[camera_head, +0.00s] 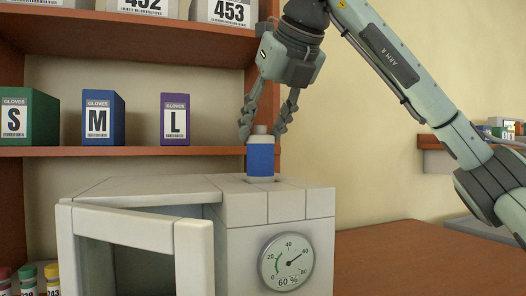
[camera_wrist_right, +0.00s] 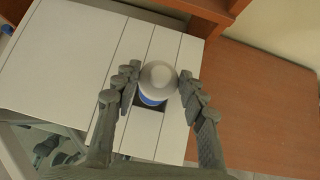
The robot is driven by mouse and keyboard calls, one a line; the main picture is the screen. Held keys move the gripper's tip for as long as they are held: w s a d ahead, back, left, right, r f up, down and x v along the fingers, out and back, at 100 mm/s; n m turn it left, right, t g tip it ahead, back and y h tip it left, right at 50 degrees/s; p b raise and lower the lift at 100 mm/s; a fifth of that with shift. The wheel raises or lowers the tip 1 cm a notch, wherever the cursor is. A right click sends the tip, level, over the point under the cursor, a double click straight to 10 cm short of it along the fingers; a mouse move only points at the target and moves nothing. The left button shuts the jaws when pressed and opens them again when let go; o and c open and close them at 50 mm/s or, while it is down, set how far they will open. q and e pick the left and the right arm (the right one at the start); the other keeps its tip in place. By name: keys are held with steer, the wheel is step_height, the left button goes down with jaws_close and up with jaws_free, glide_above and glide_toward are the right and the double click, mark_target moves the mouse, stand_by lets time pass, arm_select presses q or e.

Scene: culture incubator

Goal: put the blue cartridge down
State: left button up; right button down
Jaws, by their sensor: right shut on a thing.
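The blue cartridge (camera_head: 260,158) is upright, with a blue body and a white band and cap. Its lower end is at the top of the white incubator (camera_head: 247,210), at a dark square opening (camera_wrist_right: 148,104) that shows in the right wrist view. My right gripper (camera_head: 261,135) points down and is shut on the cartridge's cap. The wrist view shows the fingers on both sides of the white cap (camera_wrist_right: 158,75). How deep the cartridge sits in the opening is hidden. My left gripper is not in view.
The incubator's front door (camera_head: 140,230) stands open, and a round dial (camera_head: 286,262) is on its front. A wooden shelf (camera_head: 120,151) with glove boxes stands behind. Vials with coloured caps (camera_head: 28,272) are at lower left. The brown table (camera_head: 420,260) is clear at right.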

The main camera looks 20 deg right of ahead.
mark_target(266, 141)
step_height(266, 141, down, 4)
steer(key=shift+r, duration=0.1)
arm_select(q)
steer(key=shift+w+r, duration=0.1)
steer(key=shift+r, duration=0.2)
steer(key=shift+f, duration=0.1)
arm_select(e)
steer(key=shift+f, duration=0.2)
steer(key=c, duration=0.9)
jaws_free()
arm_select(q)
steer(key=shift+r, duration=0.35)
